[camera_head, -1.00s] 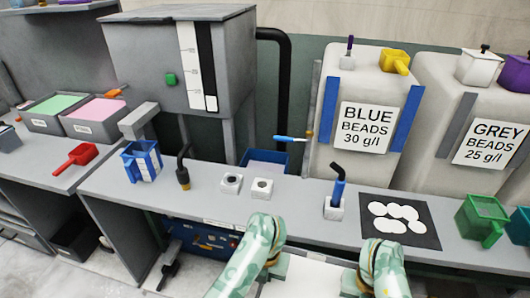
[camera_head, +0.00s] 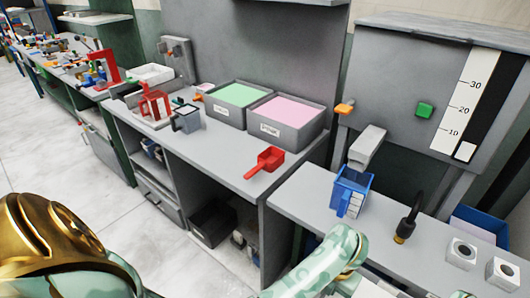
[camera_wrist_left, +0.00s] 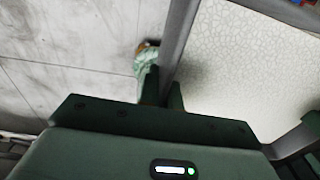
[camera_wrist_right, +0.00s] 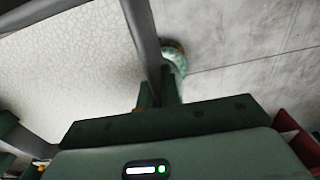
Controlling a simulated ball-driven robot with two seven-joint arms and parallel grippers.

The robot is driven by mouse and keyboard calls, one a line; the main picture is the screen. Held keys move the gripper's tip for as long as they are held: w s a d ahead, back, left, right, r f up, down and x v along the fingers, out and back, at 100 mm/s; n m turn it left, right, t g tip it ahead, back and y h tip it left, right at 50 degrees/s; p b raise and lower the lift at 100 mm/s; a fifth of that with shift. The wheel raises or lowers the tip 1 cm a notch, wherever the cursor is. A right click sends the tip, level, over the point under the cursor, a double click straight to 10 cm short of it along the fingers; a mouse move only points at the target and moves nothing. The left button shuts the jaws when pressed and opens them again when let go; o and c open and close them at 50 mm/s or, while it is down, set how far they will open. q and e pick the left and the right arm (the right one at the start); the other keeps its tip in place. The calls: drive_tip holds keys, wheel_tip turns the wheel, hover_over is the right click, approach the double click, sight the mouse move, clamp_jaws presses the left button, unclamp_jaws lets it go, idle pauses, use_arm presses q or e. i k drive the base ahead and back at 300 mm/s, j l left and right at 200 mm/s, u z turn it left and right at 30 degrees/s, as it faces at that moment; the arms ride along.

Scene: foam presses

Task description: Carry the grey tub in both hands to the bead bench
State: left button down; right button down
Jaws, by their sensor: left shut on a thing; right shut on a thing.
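The grey tub shows in part in the left wrist view (camera_wrist_left: 183,35) and the right wrist view (camera_wrist_right: 143,30), as a grey wall edge beside a pale, textured inside surface. My left gripper (camera_wrist_left: 163,88) is shut on one side wall; my right gripper (camera_wrist_right: 157,90) is shut on the opposite wall. In the head view a small white patch (camera_head: 372,289) at the bottom edge is probably the tub's inside. No bench in view carries a readable bead label. A grey bench (camera_head: 222,157) with a green-filled and a pink-filled bin stands ahead.
A red scoop (camera_head: 265,162) lies at that bench's front edge. The green bin (camera_head: 238,95) and pink bin (camera_head: 287,121) stand behind it. A blue jug (camera_head: 351,190) and black nozzle (camera_head: 407,217) stand on the nearer bench at right. Pale floor (camera_head: 75,190) is open at left.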

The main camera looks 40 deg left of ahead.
sight(220, 147)
drive_tip(key=j, duration=2.25)
drive_tip(key=k+u, duration=0.05)
